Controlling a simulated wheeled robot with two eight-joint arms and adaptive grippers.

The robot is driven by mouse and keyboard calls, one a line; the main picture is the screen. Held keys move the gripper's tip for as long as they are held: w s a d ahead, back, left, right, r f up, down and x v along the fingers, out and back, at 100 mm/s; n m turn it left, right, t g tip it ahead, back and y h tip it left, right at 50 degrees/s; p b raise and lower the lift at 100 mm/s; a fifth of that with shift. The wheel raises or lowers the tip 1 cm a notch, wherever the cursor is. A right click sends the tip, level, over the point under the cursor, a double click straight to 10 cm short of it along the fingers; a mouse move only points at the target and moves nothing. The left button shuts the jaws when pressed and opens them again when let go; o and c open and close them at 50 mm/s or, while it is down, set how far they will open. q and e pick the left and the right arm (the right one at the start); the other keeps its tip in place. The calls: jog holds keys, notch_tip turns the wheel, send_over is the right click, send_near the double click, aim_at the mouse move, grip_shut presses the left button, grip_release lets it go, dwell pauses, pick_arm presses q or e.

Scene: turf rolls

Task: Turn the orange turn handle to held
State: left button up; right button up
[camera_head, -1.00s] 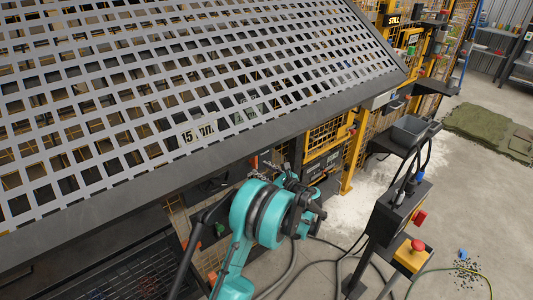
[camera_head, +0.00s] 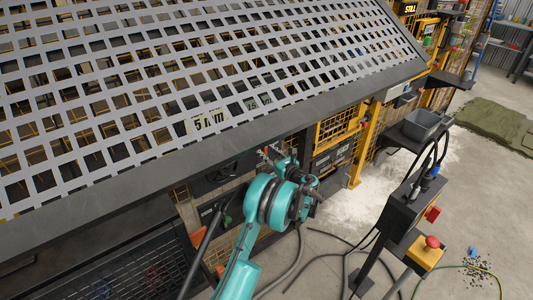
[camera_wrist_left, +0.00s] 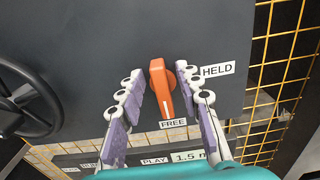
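The orange turn handle (camera_wrist_left: 160,88) is on a dark panel (camera_wrist_left: 100,40) in the left wrist view. My left gripper (camera_wrist_left: 160,74) is open, with one purple-padded finger on each side of the handle and small gaps showing. In the head view my teal left arm reaches under the slanted perforated guard (camera_head: 200,90); its fingertips cannot be made out there. My right gripper is not in view.
A black handwheel (camera_wrist_left: 28,98) sits left of the handle. Yellow mesh (camera_wrist_left: 280,60) borders the panel on the right. In the head view, a control box with a red button (camera_head: 432,242) stands at right, with cables on the floor.

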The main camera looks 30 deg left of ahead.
pick_arm(q)
grip_shut()
jog(key=shift+n, duration=0.3)
jog(key=n, duration=0.3)
jog(key=shift+s+a+n, duration=0.1)
jog(key=shift+s+n, duration=0.2)
jog(key=shift+n, duration=0.1)
jog(key=n, duration=0.4)
jog(key=f+n, duration=0.1)
jog(key=n, duration=0.3)
jog(key=s+n, duration=0.1)
jog(key=n, duration=0.4)
jog(key=shift+a+f, duration=0.2)
jog(key=shift+f, duration=0.2)
jog(key=shift+n, duration=0.4)
